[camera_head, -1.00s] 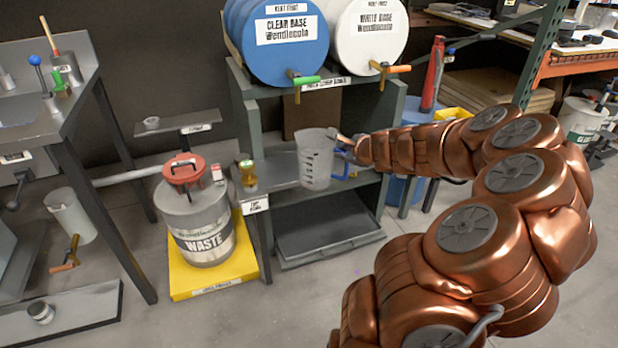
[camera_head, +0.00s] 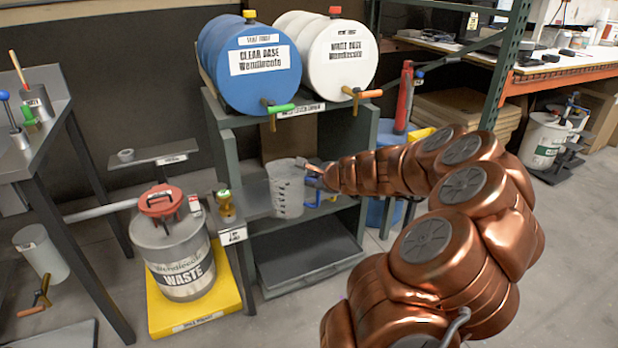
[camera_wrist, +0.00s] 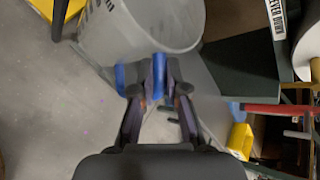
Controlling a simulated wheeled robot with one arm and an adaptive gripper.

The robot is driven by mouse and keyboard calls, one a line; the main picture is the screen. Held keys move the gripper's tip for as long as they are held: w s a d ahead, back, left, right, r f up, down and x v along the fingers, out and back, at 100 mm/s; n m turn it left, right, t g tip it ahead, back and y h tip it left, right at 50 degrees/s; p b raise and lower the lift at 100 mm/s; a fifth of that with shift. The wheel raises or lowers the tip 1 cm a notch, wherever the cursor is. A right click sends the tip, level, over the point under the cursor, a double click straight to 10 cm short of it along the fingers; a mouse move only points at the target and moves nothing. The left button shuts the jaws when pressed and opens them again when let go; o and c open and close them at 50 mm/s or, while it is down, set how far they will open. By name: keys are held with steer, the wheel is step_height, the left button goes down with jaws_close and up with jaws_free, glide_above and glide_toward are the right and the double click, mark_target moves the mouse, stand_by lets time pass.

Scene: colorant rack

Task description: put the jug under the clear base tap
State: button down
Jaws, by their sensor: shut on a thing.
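The jug (camera_head: 287,192) is a translucent grey measuring jug with dark marks and a blue handle. My gripper (camera_head: 312,180) is at its right side, shut on the blue handle; the wrist view shows the fingers (camera_wrist: 155,88) closed on the handle below the jug's grey wall (camera_wrist: 150,28). The jug is upright, in front of the shelf stand. The clear base tap (camera_head: 280,108) has a green handle and sticks out of the blue clear base drum (camera_head: 250,68). The jug is below this tap in the picture. Whether it touches the shelf I cannot tell.
The white base drum (camera_head: 325,50) and its orange-handled tap (camera_head: 362,94) are to the right. A stand shelf (camera_head: 320,210) is around the jug. A brass-coloured item (camera_head: 226,208) is just left of the jug. A waste can (camera_head: 175,255) stands on a yellow base.

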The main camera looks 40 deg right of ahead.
steer(key=w+d+f+b, duration=0.1)
steer(key=w+d+f, duration=0.3)
steer(key=w, duration=0.3)
steer(key=shift+d+b, duration=0.3)
steer(key=shift+d, duration=0.35)
steer(key=shift+f, duration=0.2)
steer(key=c, duration=1.2)
jaws_free()
steer(key=shift+s, duration=0.1)
steer(key=p+v, duration=0.2)
steer(key=v, duration=1)
steer(key=shift+a+r, duration=0.1)
